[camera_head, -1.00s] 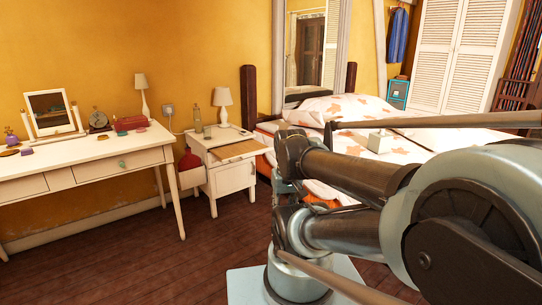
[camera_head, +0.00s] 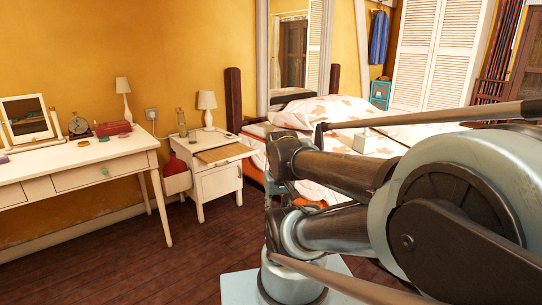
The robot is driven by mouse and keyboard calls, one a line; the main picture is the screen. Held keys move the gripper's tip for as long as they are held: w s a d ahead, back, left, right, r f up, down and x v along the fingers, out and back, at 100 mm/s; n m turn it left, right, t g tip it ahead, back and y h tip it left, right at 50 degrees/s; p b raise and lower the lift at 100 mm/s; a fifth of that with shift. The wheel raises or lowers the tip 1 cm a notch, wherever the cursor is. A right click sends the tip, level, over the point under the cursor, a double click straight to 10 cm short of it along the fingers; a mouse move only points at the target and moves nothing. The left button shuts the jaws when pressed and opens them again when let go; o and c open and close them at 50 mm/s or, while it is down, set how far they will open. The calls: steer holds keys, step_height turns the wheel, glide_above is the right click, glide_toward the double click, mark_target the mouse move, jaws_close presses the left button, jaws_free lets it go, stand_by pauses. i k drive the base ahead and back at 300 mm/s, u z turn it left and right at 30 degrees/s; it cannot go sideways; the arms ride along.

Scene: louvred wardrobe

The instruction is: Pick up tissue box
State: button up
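A small white box (camera_head: 361,144), which looks like the tissue box, sits on the bed behind my arm. My arm hides part of the bed near it, and the box's details are too small to make out. My arm is folded across the right half of the view. I cannot make out my gripper's fingers in this view.
The bed (camera_head: 341,112) has a white cover with orange patterns. A white nightstand (camera_head: 219,182) with a lamp (camera_head: 207,105) stands left of it. A white dressing table (camera_head: 100,173) is at the left. Wooden floor (camera_head: 150,268) is clear in front.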

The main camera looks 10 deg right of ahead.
mark_target(365, 142)
steer(key=z, duration=1.25)
steer(key=k, duration=0.4)
steer(key=u, duration=0.7)
steer(key=i, duration=1.1)
steer(key=z, duration=0.35)
steer(key=i, duration=0.85)
steer(key=z, duration=0.55)
